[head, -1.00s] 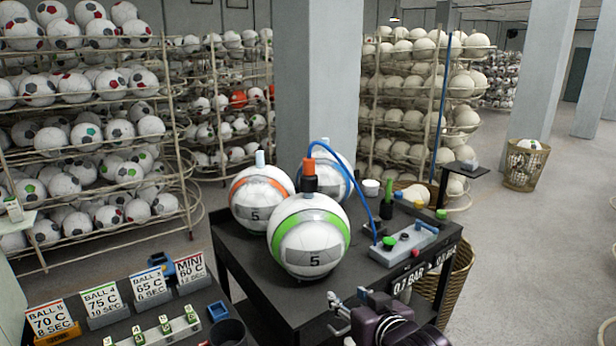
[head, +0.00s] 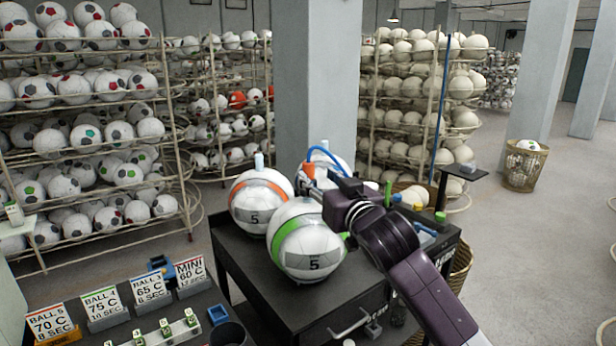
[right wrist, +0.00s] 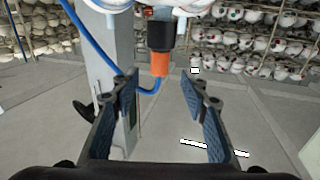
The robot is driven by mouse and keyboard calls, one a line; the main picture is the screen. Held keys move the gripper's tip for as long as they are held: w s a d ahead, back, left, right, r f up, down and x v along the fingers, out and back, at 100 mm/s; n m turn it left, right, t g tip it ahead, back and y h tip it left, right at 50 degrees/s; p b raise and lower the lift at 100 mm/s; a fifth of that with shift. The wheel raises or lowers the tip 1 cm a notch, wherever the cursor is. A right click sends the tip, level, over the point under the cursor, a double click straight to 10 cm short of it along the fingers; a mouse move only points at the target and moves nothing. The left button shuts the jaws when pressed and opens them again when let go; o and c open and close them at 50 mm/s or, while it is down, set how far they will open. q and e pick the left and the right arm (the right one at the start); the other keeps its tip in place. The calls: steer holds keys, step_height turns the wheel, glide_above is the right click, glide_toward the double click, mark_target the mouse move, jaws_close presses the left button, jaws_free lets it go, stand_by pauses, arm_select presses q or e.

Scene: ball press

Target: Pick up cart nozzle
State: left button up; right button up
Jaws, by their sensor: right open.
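The cart nozzle, with an orange cap and a black collar, stands on top of the green-striped ball (head: 292,249). In the head view only a little of the nozzle (head: 309,170) shows beside my right gripper (head: 322,190). In the right wrist view the nozzle (right wrist: 160,63) appears just beyond and between the fingertips, with the picture turned over. My right gripper (right wrist: 162,88) is open and empty, and I see no contact with the nozzle. A blue hose (head: 325,153) runs from the nozzle and is partly hidden by my arm. My left gripper is not in view.
The dark cart (head: 252,270) also carries an orange-striped ball (head: 262,205) and another ball behind. Its control box is mostly hidden by my right arm. Temperature cards (head: 103,302) stand on a bench at the lower left. Ball racks fill the back.

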mark_target(310, 170)
steer(key=shift+w+a+r+p, duration=0.15)
steer(key=shift+w+r+p, duration=0.05)
steer(key=shift+w+p, duration=0.2)
steer(key=p+x, duration=0.1)
steer(key=x, duration=0.2)
steer(key=shift+p, duration=0.3)
steer(key=shift+w+a+f, duration=0.15)
steer(key=shift+w+f, duration=0.05)
steer(key=shift+w, duration=0.3)
steer(key=shift+c, duration=0.2)
jaws_close()
